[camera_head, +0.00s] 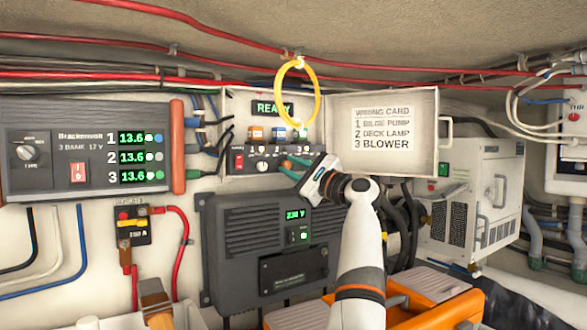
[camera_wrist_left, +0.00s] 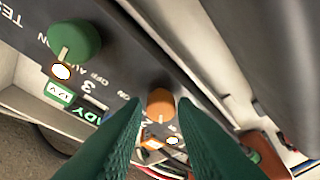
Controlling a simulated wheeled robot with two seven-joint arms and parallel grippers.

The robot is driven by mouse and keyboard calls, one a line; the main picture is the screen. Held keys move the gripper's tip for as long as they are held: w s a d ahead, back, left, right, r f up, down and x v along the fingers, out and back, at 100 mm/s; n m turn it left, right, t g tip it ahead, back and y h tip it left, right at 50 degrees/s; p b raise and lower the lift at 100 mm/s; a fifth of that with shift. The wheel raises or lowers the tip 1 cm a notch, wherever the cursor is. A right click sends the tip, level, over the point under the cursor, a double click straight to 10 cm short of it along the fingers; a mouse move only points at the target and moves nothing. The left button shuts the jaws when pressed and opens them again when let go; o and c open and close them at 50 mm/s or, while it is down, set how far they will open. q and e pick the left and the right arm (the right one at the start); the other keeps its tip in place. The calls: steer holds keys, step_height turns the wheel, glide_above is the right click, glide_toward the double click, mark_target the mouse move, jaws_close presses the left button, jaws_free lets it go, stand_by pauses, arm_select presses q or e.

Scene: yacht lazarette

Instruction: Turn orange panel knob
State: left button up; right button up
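The orange panel knob (camera_wrist_left: 160,103) shows in the left wrist view on a dark panel strip, between and just beyond my fingertips. My left gripper (camera_wrist_left: 160,103) is open, one green finger on each side of the knob's outline; I cannot tell whether either touches it. In the head view my left gripper (camera_head: 288,168) is at the lower right of the small control panel (camera_head: 240,104), under its READY display (camera_head: 272,108). A green knob (camera_wrist_left: 75,40) is on the same strip. My right gripper is not in view.
A yellow ring (camera_head: 317,92) hangs in front of the panel. Its open door (camera_head: 385,160) with a wiring card is to the right. A dark inverter box (camera_head: 225,250) is below, an orange case (camera_head: 445,310) lower right, and a battery monitor (camera_head: 90,175) on the left.

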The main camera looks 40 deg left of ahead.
arm_select(q)
steer(key=shift+o, duration=1.3)
steer(key=shift+w+a+f, duration=0.1)
steer(key=shift+a, duration=0.05)
steer(key=shift+d, duration=0.2)
steer(key=d+b, duration=0.1)
steer(key=d, duration=1.3)
steer(key=shift+d+f+b, duration=0.3)
steer(key=shift+f+b, duration=0.05)
steer(key=shift+f, duration=0.05)
